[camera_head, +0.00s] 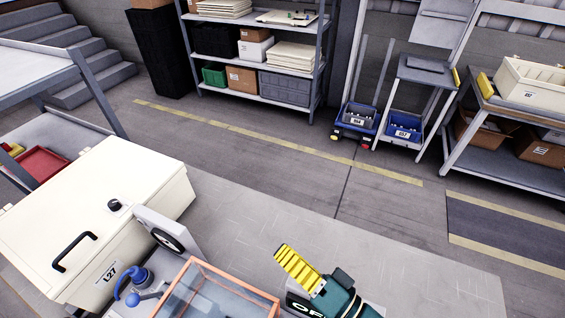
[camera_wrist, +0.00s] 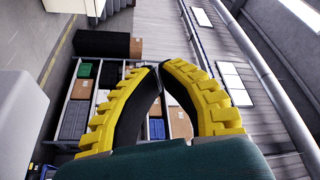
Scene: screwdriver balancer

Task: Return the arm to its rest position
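My gripper (camera_head: 282,250) is at the bottom centre of the head view, over the grey work table (camera_head: 430,290). Its yellow ribbed fingers point up and to the left from a teal body. In the wrist view my gripper (camera_wrist: 159,67) has its two fingertips together, with only an empty gap between the curved fingers lower down. It holds nothing. The wrist camera looks out across the room towards the shelving. No screwdriver can be made out.
A white lidded box marked L27 (camera_head: 110,215) stands left on the table. Beside it are a blue device (camera_head: 131,286) and a copper-framed clear box (camera_head: 254,295), close left of my gripper. Shelving (camera_head: 322,60) and carts stand across the floor. The table right of my gripper is clear.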

